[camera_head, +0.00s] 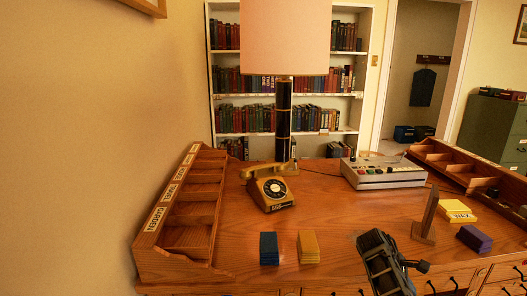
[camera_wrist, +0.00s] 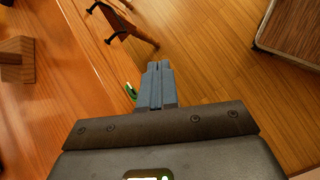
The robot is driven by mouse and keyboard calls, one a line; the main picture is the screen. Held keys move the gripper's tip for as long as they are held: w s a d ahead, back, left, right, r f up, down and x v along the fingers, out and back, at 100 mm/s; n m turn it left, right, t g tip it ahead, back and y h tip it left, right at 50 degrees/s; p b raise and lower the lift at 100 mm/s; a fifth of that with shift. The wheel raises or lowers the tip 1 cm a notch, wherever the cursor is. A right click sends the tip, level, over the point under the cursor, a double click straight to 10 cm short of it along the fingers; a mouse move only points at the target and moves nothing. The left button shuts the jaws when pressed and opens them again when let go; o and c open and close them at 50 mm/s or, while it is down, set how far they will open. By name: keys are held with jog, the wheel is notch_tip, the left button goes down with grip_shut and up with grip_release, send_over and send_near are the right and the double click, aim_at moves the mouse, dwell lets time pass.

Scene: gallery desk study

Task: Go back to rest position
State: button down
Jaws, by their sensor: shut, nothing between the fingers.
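My gripper (camera_wrist: 155,82) shows in the wrist view with its two grey fingers together and nothing between them. Below the fingers in that view is the wooden floor, with the desk edge to the left. In the head view my dark arm end (camera_head: 385,265) is at the lower right, in front of the desk's front edge. The fingertips cannot be made out there.
The desk (camera_head: 345,215) holds a rotary phone (camera_head: 270,189), a lamp (camera_head: 284,110), a grey button machine (camera_head: 384,172), a labelled wooden rack (camera_head: 180,207), a wooden post (camera_head: 426,217), and blue (camera_head: 269,247), yellow (camera_head: 309,246) and purple (camera_head: 474,238) stacks. The desk's middle is clear.

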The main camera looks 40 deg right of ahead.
jog(key=s+a+f+t+h, duration=0.1)
jog(key=a+f+t, duration=0.2)
jog(key=a+f, duration=0.3)
jog(key=s+a+f+t, duration=0.1)
jog(key=a+f+t, duration=0.2)
jog(key=a, duration=0.5)
jog(key=s+a+r+t+y, duration=0.1)
jog(key=s+a+t, duration=0.15)
jog(key=a, duration=0.35)
jog(key=s+a+t, duration=0.2)
jog(key=a+t, duration=0.1)
jog(key=a, duration=0.4)
jog(key=s+a+r+m+t+y, duration=0.25)
jog(key=s+a+r+t, duration=0.25)
jog(key=s+a+r, duration=0.55)
jog(key=s+a+r+m+t+y, duration=0.1)
jog(key=s+a+r+y, duration=0.1)
jog(key=r, duration=0.7)
jog(key=s+a+r+m+t+y, duration=0.1)
jog(key=s+a+r+m+t, duration=0.1)
jog(key=a+r, duration=0.3)
notch_tip(320, 180, up, 4)
jog(key=shift+s+r+y, duration=0.15)
jog(key=shift+r+y, duration=0.05)
jog(key=shift+y, duration=0.15)
